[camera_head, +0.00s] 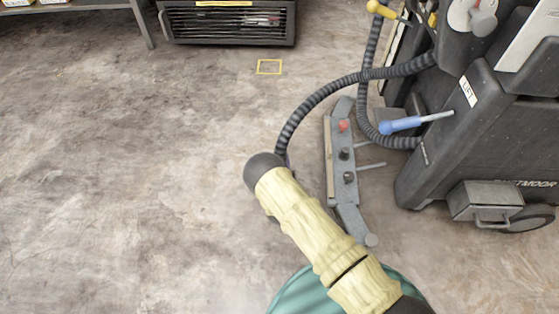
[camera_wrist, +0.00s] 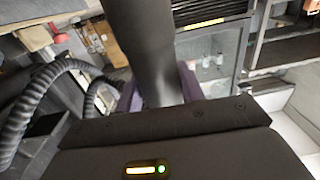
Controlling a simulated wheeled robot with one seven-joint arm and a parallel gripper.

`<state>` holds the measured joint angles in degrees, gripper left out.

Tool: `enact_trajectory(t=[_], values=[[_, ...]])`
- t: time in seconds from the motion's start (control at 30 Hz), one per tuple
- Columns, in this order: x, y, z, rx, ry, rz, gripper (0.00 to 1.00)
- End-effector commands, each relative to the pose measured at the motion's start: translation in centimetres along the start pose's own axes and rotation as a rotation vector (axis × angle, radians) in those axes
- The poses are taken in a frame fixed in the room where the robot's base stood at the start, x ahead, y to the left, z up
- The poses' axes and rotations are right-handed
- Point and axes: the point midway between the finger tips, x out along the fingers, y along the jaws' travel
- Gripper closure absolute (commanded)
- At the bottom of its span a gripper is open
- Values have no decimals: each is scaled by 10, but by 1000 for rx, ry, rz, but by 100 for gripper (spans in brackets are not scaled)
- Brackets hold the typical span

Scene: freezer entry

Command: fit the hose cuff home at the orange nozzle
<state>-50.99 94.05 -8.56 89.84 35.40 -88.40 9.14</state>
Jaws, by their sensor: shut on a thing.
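In the wrist view my gripper (camera_wrist: 159,90) has its purple fingers shut on a smooth dark tube, which looks like the hose cuff (camera_wrist: 148,42). The cuff stretches away from the fingers to the top edge of the picture. The ribbed black hose (camera_wrist: 38,98) loops at the left of that view. In the head view the hose (camera_head: 325,92) runs from the dark machine down behind my cream-sleeved arm. My arm hides the gripper and the cuff there. I see no orange nozzle in either view.
The dark floor machine (camera_head: 470,120) with a LIFT label and a blue-handled lever (camera_head: 400,125) stands at the right. A grey bar with knobs (camera_head: 345,155) lies close beside my arm. A low black cabinet (camera_head: 228,22) stands at the back. The floor at left is clear.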

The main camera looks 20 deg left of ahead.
Motion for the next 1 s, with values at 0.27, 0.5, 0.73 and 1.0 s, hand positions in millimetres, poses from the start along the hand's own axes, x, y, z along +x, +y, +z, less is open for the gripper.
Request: enact_trajectory(t=[0.27, 0.5, 0.73, 1.0], values=[[0, 0, 6, 0, 0, 0, 100], [0, 0, 11, 0, 0, 0, 100], [0, 0, 16, 0, 1, 0, 100], [0, 0, 21, 0, 0, 0, 100]])
